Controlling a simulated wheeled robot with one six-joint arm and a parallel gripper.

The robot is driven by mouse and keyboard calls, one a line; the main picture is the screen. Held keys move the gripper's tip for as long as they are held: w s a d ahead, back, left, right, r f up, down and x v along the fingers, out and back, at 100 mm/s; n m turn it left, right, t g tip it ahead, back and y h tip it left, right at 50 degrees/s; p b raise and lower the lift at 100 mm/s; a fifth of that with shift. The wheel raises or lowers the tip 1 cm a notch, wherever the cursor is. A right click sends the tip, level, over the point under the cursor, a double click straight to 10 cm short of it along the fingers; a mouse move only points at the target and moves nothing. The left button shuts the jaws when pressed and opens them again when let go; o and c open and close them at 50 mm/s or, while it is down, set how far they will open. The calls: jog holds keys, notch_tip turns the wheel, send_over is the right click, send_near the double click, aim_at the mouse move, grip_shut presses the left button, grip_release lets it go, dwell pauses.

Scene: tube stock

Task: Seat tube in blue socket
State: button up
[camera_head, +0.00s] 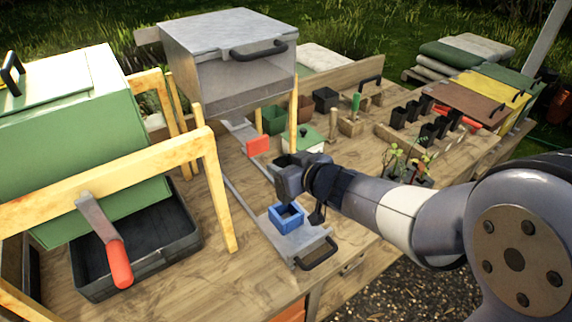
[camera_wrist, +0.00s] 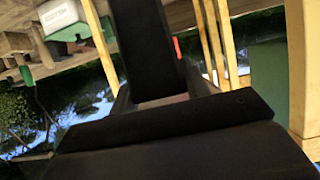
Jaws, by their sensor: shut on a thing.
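The blue socket (camera_head: 286,216) is a square, open-topped block on a grey metal plate (camera_head: 306,240) with a dark handle, near the front edge of the bench. My gripper (camera_head: 284,166) is behind and above it, apart from it, reaching in from the right. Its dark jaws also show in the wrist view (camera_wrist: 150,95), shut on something. Only a pale sliver (camera_wrist: 165,101) shows between them; I take it for the tube, but its shape and tilt are hidden. I see no tube in the blue socket.
A red block (camera_head: 257,146) sits on another grey plate behind my gripper. A grey metal box (camera_head: 228,60) stands over the plates. At left are a green box (camera_head: 90,140), wooden frame and black tray (camera_head: 150,262). Small pots (camera_head: 427,133) and seedlings (camera_head: 395,160) stand right.

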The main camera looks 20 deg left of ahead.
jog(key=shift+f+b, duration=1.35)
jog(key=shift+f, duration=0.15)
jog(key=shift+f+b, duration=0.8)
jog(key=shift+f, duration=0.45)
jog(key=shift+f, duration=0.1)
jog(key=shift+f+b, duration=0.4)
jog(key=shift+f, duration=0.25)
jog(key=shift+f, duration=0.2)
jog(key=shift+f+b, duration=0.65)
jog(key=shift+f, duration=0.05)
jog(key=shift+f, duration=0.6)
dwell(0.8)
dwell(0.5)
jog(key=o, duration=1)
